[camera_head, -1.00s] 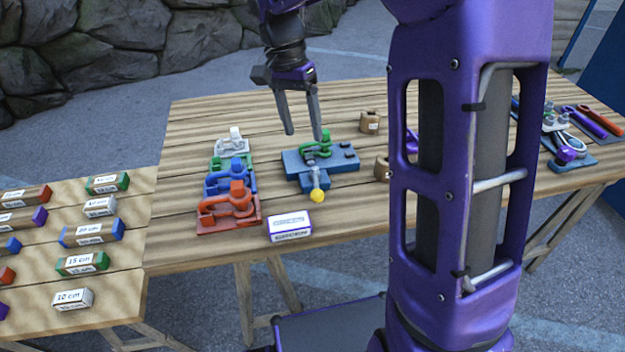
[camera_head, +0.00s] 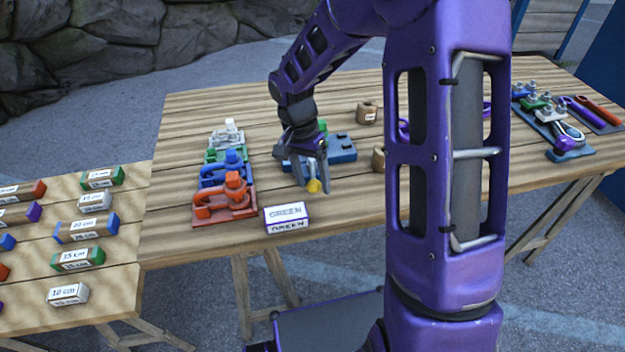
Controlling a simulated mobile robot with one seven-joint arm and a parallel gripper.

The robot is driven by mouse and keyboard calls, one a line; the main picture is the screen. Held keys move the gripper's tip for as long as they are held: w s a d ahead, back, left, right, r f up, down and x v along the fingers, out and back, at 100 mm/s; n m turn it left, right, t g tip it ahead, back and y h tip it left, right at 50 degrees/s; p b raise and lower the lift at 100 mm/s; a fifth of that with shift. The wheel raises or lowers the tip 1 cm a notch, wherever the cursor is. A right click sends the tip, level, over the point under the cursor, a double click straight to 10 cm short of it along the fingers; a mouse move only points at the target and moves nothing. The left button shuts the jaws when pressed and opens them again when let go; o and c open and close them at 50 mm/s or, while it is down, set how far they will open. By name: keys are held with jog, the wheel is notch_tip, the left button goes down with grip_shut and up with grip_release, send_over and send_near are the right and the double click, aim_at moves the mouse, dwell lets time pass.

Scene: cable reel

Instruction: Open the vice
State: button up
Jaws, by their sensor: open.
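The vice (camera_head: 342,148) is a blue block on the wooden table with a handle that ends in a yellow knob (camera_head: 314,186). My gripper (camera_head: 312,187) points down in front of the vice, its two fingers apart on either side of the knob and handle end. I cannot tell whether the fingers touch the handle. My gripper and wrist hide most of the vice's middle, and the green piece in it shows only in part.
A row of clamps, white (camera_head: 228,134), green, blue (camera_head: 230,170) and orange (camera_head: 226,200), stands left of the vice. A box marked GREEN (camera_head: 287,217) lies in front. Brown rolls (camera_head: 367,113) stand to the right. Labelled blocks (camera_head: 86,228) lie on the left table.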

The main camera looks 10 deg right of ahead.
jog(key=shift+f, duration=0.1)
grip_shut()
dwell(0.3)
dwell(1.1)
